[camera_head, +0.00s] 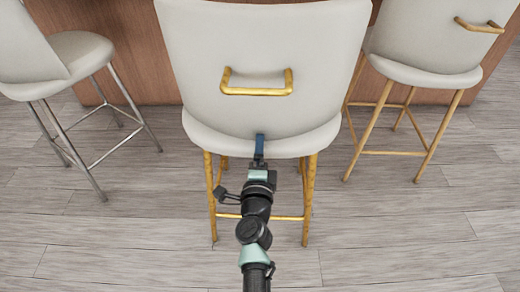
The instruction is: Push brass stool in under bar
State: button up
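The brass stool (262,60) stands in the middle, with a pale seat and back, shiny gold legs and a gold handle on the back. Its back faces me. My gripper (259,144), with blue fingertips, is at the lower edge of the stool's back, centred below the handle. I cannot tell whether it touches the stool. The fingers show as one narrow shape, so whether they are open or shut is unclear. The bar's brown wood front (124,50) is behind the stool. The stool's back hides how far the seat reaches toward or under the bar.
A pale stool with silver legs (82,55) stands to the left, turned at an angle. Another pale stool with duller gold-brown legs (425,75) stands to the right, close to the brass stool. The grey plank floor (410,235) is clear in front.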

jog(key=shift+f, duration=0.1)
grip_shut()
jog(key=shift+f, duration=0.15)
jog(key=shift+s+f, duration=0.1)
jog(key=shift+f, duration=0.05)
dwell(0.4)
